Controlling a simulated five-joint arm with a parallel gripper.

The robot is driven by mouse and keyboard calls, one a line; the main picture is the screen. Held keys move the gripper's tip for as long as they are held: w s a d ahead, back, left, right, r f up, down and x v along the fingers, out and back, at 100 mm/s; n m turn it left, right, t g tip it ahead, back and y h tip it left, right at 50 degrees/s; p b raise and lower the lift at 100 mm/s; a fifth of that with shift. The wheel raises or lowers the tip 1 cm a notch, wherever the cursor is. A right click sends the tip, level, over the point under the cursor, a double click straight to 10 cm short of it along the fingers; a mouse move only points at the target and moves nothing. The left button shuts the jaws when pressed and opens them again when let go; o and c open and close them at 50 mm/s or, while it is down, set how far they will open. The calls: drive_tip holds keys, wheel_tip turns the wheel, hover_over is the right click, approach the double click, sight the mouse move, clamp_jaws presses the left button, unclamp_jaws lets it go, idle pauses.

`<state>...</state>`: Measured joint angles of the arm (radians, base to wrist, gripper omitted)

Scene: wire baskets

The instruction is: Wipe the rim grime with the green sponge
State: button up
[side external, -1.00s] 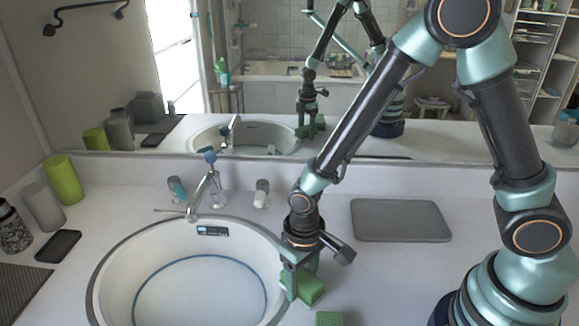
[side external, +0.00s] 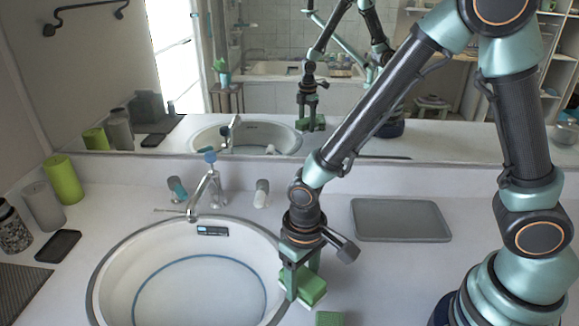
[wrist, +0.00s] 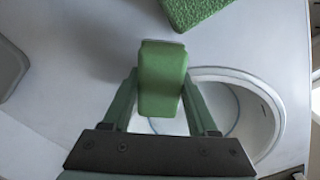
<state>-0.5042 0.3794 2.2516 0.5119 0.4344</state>
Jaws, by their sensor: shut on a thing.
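My gripper (side external: 302,281) is shut on a green sponge (side external: 311,289) beside the right edge of the round white sink (side external: 110,262). In the wrist view the sponge (wrist: 162,75) sits between both fingers, with its end sticking out past them. The sink has a grey rim, and a blue ring (side external: 139,288) runs around the inside of the basin. I cannot tell grime on the rim apart from its grey edge. The sponge looks close to the counter by the rim; whether it touches is unclear.
A second green, textured block (side external: 330,318) lies on the counter in front of the gripper. A grey tray (side external: 400,220) lies right, the faucet (side external: 207,190) stands behind the sink. A mirror spans the back.

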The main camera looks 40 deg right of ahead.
drive_tip(key=shift+r, duration=2.25)
